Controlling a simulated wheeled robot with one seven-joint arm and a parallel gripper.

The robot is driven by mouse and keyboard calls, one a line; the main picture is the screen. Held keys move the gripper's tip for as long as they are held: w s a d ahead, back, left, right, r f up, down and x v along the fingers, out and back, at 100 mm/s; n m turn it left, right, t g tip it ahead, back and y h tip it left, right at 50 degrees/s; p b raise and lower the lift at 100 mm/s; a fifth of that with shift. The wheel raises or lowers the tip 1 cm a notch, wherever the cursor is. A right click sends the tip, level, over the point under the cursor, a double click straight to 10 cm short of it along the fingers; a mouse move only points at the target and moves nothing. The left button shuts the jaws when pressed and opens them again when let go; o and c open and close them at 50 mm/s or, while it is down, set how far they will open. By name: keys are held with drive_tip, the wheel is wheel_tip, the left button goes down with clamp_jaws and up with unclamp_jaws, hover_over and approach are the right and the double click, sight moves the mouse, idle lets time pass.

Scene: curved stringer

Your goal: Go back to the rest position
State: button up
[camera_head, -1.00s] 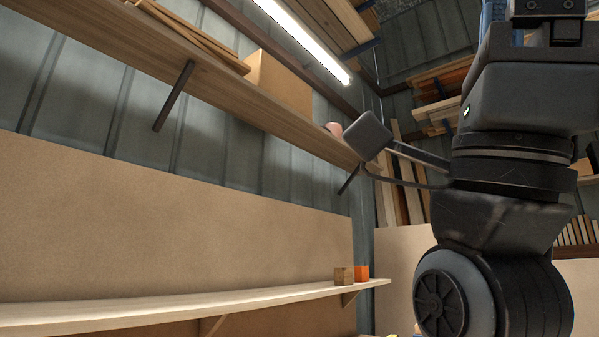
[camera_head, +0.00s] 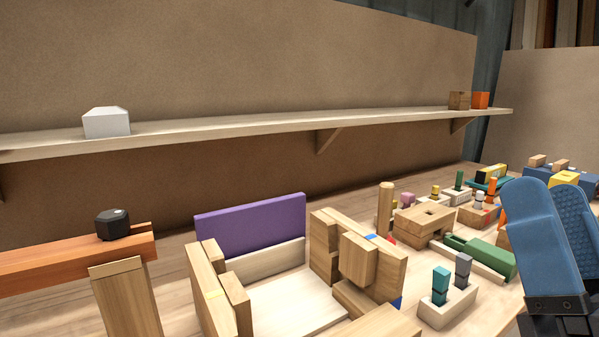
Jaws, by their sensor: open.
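My gripper (camera_head: 551,190) is at the right edge of the head view, its two blue padded fingers pointing up. The fingers are apart and I see nothing held between them. It stands in front of the right end of the workbench, nearer to me than the blocks there. The rest of my arm is outside the picture.
A shelf (camera_head: 250,124) above carries a white block (camera_head: 106,122), a brown cube (camera_head: 459,100) and an orange cube (camera_head: 480,99).

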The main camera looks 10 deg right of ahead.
wheel_tip(320, 180, down, 10)
drive_tip(key=s+g, duration=0.3)
drive_tip(key=g, duration=0.1)
drive_tip(key=s+f+n+g+h+p, duration=0.1)
drive_tip(key=s+f+n+g+p, duration=0.1)
drive_tip(key=s+f+g, duration=0.7)
drive_tip(key=s+f+n, duration=0.1)
drive_tip(key=s+f, duration=0.7)
drive_tip(key=s, duration=0.3)
drive_tip(key=shift+s+d+f+n+p, duration=0.2)
drive_tip(key=shift+s+f+n+p, duration=0.05)
drive_tip(key=shift+n+p, duration=0.05)
